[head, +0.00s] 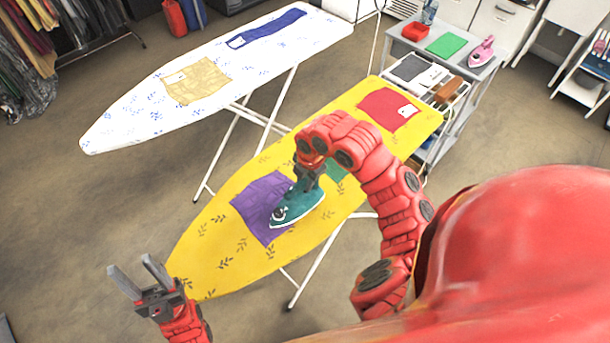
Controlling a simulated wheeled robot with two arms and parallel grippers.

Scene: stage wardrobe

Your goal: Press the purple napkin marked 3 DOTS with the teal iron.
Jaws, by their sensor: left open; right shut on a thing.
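The purple napkin (258,203) lies flat on the yellow ironing board (222,249). Its dot mark cannot be made out, as the iron and my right arm cover part of the cloth. The teal iron (298,208) is over the napkin's right part, sole down; I cannot tell whether it touches the cloth. My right gripper (307,180) is shut on the iron from above. My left gripper (139,276) is open and empty, left of the board's near tip, with its fingers pointing up.
A green cloth (337,173) and a red cloth (388,109) lie farther up the yellow board. A white board (130,118) behind holds a tan cloth (198,81) and a blue cloth (266,28). A grey cart (462,63) at the back right carries a pink iron (482,52).

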